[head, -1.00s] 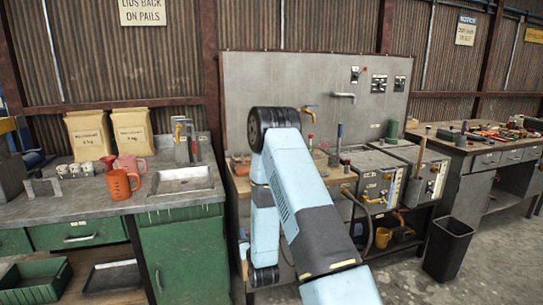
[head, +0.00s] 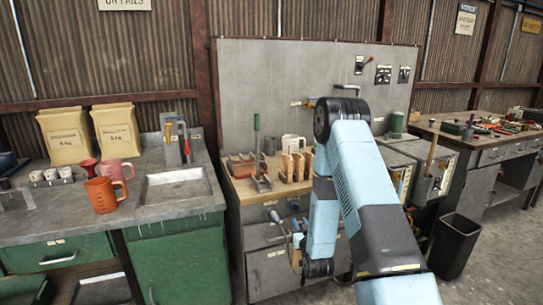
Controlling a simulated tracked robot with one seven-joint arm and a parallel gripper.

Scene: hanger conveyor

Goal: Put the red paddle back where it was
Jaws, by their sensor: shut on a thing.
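My arm crosses the right of the head view, its lower link hanging in front of the bench. My gripper (head: 297,241) seems to be the small parts left of that link's lower end, in front of the grey drawers. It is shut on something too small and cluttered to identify. I cannot make out a red paddle for sure. A grey holder (head: 173,152) at the back of the left bench has thin upright tools in it, one with red on it. A red flared object (head: 88,167) stands beside a pink mug (head: 117,170).
An orange mug (head: 102,196) and a sunken metal tray (head: 175,186) are on the left bench. The middle bench carries a green-handled tool (head: 257,135), wooden upright pieces (head: 290,166) and a white mug (head: 291,143). A black bin (head: 454,247) stands on the floor at right.

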